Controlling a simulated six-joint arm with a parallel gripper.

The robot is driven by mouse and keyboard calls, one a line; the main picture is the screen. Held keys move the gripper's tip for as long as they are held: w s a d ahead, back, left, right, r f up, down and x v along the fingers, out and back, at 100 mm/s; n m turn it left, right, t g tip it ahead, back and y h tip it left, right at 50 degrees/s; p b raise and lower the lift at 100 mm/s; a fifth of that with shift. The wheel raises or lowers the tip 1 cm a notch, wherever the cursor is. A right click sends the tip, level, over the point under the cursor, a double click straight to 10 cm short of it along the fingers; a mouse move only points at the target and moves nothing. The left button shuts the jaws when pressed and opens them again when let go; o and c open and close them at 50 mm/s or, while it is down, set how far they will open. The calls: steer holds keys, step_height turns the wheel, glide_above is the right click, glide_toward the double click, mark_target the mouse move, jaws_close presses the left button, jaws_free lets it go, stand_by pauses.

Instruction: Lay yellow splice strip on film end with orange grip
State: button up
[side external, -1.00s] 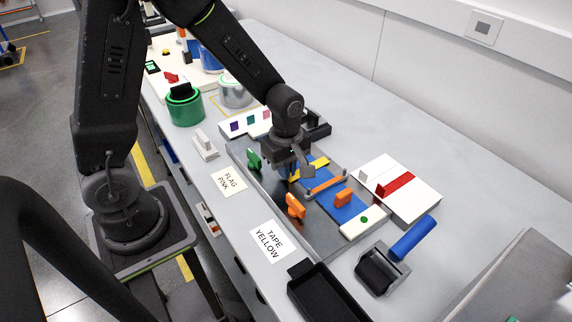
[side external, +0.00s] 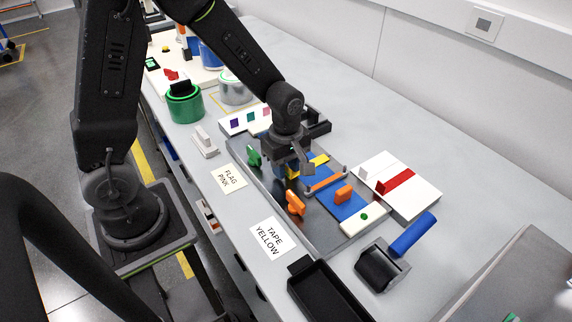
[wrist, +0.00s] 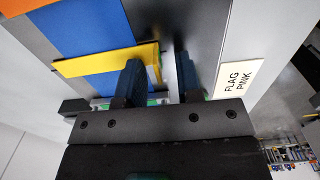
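The yellow strip (wrist: 105,62) lies across the blue film (wrist: 85,28) in the wrist view. In the side view the yellow strip (side external: 318,162) shows partly behind my gripper (side external: 294,172). In the wrist view my gripper (wrist: 162,75) has its two dark fingers apart, with the strip's right end at the left finger and a gap to the right finger. One orange grip (side external: 295,204) stands at the film's near side; another orange grip (side external: 343,194) stands on the blue film (side external: 347,208). The fingertips are mostly hidden in the side view.
An orange bar (side external: 326,182) crosses the film close to my gripper. A green grip (side external: 254,156) stands to the left. A blue-handled roller (side external: 383,267), a black tray (side external: 328,297) and a white board with a red strip (side external: 397,183) are nearby.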

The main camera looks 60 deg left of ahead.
step_height(320, 180, up, 14)
stand_by(0.6)
steer(key=s+r+m+t, duration=0.2)
steer(key=s+m, duration=0.4)
steer(key=m, duration=0.3)
steer(key=s+r+m+t, duration=0.3)
steer(key=s+r+m, duration=0.1)
steer(key=s+m, duration=0.3)
steer(key=shift+d+m+t, duration=0.3)
steer(key=shift+d+m, duration=0.05)
steer(key=shift+m, duration=0.65)
steer(key=shift+w, duration=0.1)
steer(key=shift+c, duration=0.5)
